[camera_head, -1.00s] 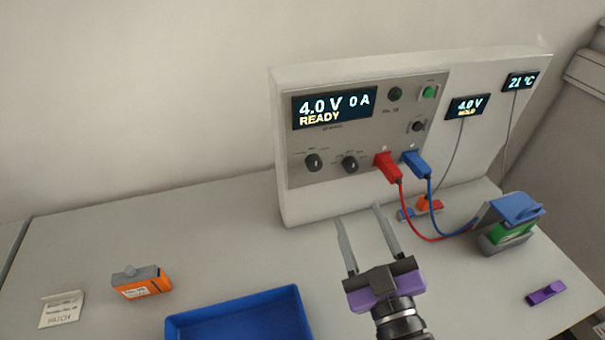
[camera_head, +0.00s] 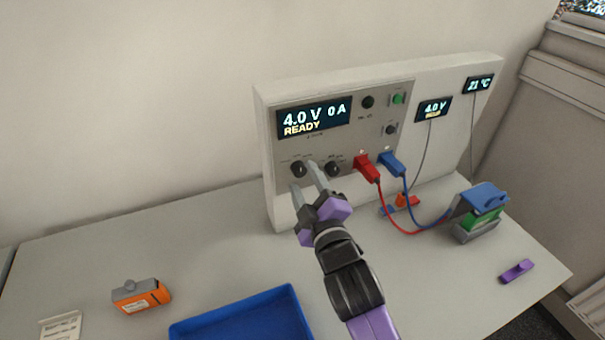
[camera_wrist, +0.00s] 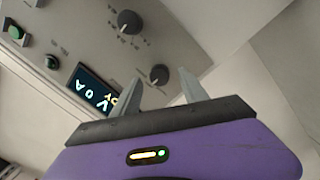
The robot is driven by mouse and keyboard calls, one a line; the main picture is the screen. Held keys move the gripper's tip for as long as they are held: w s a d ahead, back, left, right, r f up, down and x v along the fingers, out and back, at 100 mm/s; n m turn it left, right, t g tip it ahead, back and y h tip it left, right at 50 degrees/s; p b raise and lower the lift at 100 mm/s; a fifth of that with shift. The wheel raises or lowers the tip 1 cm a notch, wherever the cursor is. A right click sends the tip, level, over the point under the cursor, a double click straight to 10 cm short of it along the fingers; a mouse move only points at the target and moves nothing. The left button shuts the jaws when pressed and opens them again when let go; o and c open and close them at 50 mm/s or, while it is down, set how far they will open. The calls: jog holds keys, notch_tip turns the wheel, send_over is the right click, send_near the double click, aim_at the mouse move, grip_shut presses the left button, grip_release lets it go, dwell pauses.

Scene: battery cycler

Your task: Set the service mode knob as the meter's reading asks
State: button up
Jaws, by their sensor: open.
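The meter's main display (camera_head: 314,118) on the grey panel reads 4.0 V, 0 A and READY. A left black knob (camera_head: 299,169) and a right black knob (camera_head: 333,169) sit below it. Their labels are too small to read, so I cannot tell which is the service mode knob. My gripper (camera_head: 304,175) is open and empty in front of the left knob. In the wrist view the left knob (camera_wrist: 159,74) shows between the fingertips, and I cannot tell whether they touch it. The right knob (camera_wrist: 129,22) is farther off, its pointer visible.
Red (camera_head: 366,167) and blue (camera_head: 391,163) plugs with cables stand right of the knobs. A small display (camera_head: 433,109) reads 4.0 V, another (camera_head: 479,85) 21 °C. A blue tray (camera_head: 240,312), an orange block (camera_head: 141,297) and a battery holder (camera_head: 477,212) stand on the table.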

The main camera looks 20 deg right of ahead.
jog(key=shift+w+d, duration=0.1)
jog(key=shift+w, duration=0.85)
jog(key=shift+c, duration=0.3)
grip_shut()
jog(key=shift+m, duration=0.4)
jog(key=m+b, duration=0.1)
jog(key=m, duration=0.2)
jog(key=shift+m, duration=0.3)
jog(key=shift+m+g, duration=0.3)
jog(key=shift+m, duration=1.3)
